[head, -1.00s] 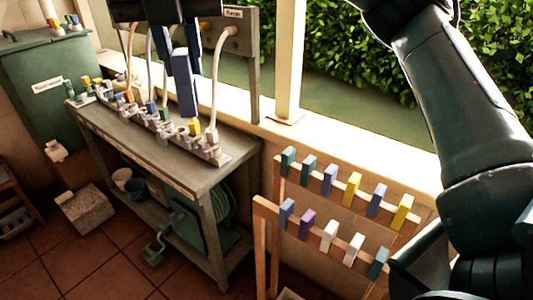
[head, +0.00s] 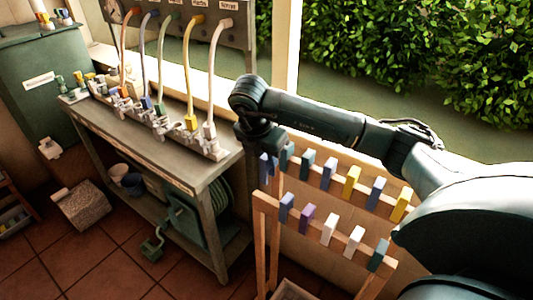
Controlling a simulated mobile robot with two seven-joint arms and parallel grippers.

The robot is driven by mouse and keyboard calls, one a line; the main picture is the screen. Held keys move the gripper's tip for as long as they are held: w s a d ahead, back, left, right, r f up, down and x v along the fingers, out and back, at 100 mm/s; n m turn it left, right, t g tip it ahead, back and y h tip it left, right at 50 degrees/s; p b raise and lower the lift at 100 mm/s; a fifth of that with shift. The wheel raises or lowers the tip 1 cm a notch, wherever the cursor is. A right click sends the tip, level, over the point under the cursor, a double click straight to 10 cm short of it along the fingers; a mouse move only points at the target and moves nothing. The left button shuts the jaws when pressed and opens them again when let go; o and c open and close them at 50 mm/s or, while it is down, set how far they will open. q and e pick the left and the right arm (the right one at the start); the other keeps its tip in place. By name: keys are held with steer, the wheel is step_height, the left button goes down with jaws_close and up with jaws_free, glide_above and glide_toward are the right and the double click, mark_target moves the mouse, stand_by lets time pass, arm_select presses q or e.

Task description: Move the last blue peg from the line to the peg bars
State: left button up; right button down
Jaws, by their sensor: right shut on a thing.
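My right gripper (head: 262,153) comes in from the right with its fingers pointing down, beside the left end of the back peg bar. It is shut on a blue peg (head: 265,171), which is partly hidden by the fingers. I cannot tell whether this peg touches the bar. The back peg bar (head: 341,188) carries teal, blue and yellow pegs. The front peg bar (head: 270,207) carries a blue peg (head: 286,206), a purple one, two white ones and a teal one. My left gripper is not in view.
A grey bench (head: 196,176) stands left of the peg bars, with coloured hoses (head: 190,70) running from a labelled panel (head: 232,40) to a row of fittings. A green cabinet (head: 45,85) stands far left. The tiled floor (head: 110,255) at front left is mostly clear.

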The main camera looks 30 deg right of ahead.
steer(key=shift+f+b, duration=0.45)
steer(key=shift+f, duration=0.45)
steer(key=shift+f+b, duration=0.45)
steer(key=shift+f, duration=0.35)
step_height(320, 180, down, 2)
steer(key=shift+f+b, duration=0.1)
steer(key=shift+b, duration=0.55)
steer(key=shift+f+b, duration=0.9)
steer(key=shift+f, duration=0.6)
steer(key=shift+f+b, duration=0.55)
steer(key=shift+f, duration=0.15)
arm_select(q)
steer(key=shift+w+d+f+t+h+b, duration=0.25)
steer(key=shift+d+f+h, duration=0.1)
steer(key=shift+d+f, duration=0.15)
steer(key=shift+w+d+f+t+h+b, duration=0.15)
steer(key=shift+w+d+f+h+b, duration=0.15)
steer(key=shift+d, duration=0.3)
arm_select(e)
steer(key=shift+f, duration=0.6)
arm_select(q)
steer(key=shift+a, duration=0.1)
